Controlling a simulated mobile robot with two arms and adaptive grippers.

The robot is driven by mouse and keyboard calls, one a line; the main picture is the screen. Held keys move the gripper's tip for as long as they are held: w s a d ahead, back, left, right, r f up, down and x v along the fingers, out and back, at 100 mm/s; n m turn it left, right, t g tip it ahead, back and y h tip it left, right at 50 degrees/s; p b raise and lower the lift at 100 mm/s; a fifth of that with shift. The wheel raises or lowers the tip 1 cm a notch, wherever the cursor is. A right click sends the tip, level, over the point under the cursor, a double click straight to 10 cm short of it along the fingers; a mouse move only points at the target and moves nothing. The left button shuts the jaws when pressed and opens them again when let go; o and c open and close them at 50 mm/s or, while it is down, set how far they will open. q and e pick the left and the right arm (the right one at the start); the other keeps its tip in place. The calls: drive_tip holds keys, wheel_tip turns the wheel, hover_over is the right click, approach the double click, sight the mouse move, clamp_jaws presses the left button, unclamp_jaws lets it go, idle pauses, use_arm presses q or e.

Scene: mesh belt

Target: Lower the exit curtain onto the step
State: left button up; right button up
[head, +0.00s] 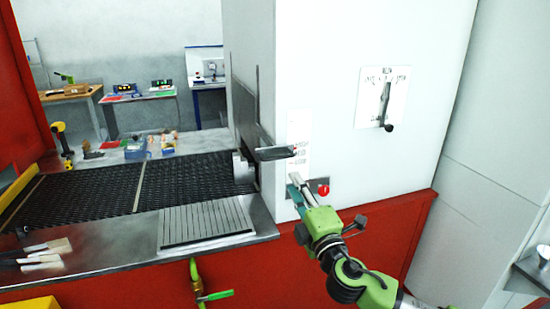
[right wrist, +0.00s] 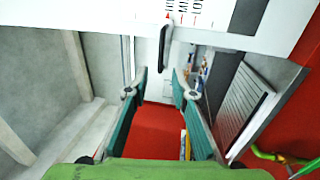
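The dark curtain handle (head: 276,153) juts out level from the side of the white cabinet, at the belt opening. Beside it is a white label (head: 300,148) with red marks and small print. In the right wrist view the handle (right wrist: 165,46) stands beyond and between the fingertips, below the printed label (right wrist: 190,12). My right gripper (head: 297,187) is below the handle in the head view, close to the cabinet face. In the wrist view its teal fingers (right wrist: 159,84) are apart with nothing between them. The curtain itself is mostly hidden. My left gripper is not in view.
A red knob (head: 323,190) is just right of my right gripper. A lever switch (head: 385,100) is higher on the cabinet. The dark mesh belt (head: 95,195) and a ribbed plate (head: 205,222) lie to the left. A green-handled valve (head: 215,296) sits below.

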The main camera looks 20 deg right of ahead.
sight(280, 158)
drive_tip(key=shift+w+a+r+p, duration=0.1)
drive_tip(key=shift+w+r+p, duration=0.4)
drive_tip(key=shift+w, duration=1.65)
drive_tip(key=shift+w+r+p, duration=0.25)
drive_tip(key=shift+w+p, duration=0.5)
drive_tip(key=shift+w, duration=1.4)
drive_tip(key=shift+w+a+r+p, duration=0.1)
drive_tip(key=shift+w+r+p, duration=0.4)
drive_tip(key=shift+w, duration=1.65)
drive_tip(key=shift+f, duration=0.2)
clamp_jaws()
